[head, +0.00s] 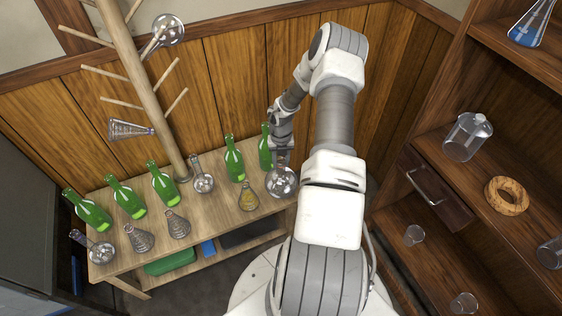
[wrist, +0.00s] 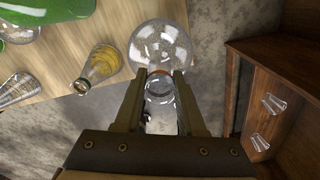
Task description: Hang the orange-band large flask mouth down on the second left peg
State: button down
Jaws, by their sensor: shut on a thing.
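The large round clear flask (head: 281,182) is at the right end of the table, bulb below and neck up. My gripper (head: 282,158) is shut on its neck. In the wrist view the bulb (wrist: 161,45) lies beyond my fingertips (wrist: 160,77), with an orange band at the neck between them. I cannot tell whether the bulb touches the table. The wooden peg rack (head: 142,85) stands at the back of the table. Its left pegs (head: 105,72) include bare ones; a conical flask (head: 130,130) hangs on a low left one. A round flask (head: 168,30) hangs upper right.
Several green bottles (head: 165,187) stand on the table (head: 205,222). A yellow-liquid flask (head: 248,197) is just left of the held flask. A small round flask (head: 203,182) stands by the rack's foot. A shelf cabinet (head: 425,135) is at right.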

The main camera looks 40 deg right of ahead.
jog(key=shift+f, duration=0.2)
jog(key=c, duration=0.5)
grip_release()
jog(key=shift+r, duration=0.2)
notch_tip(320, 180, up, 12)
jog(key=p, duration=0.2)
jog(key=shift+w, duration=0.1)
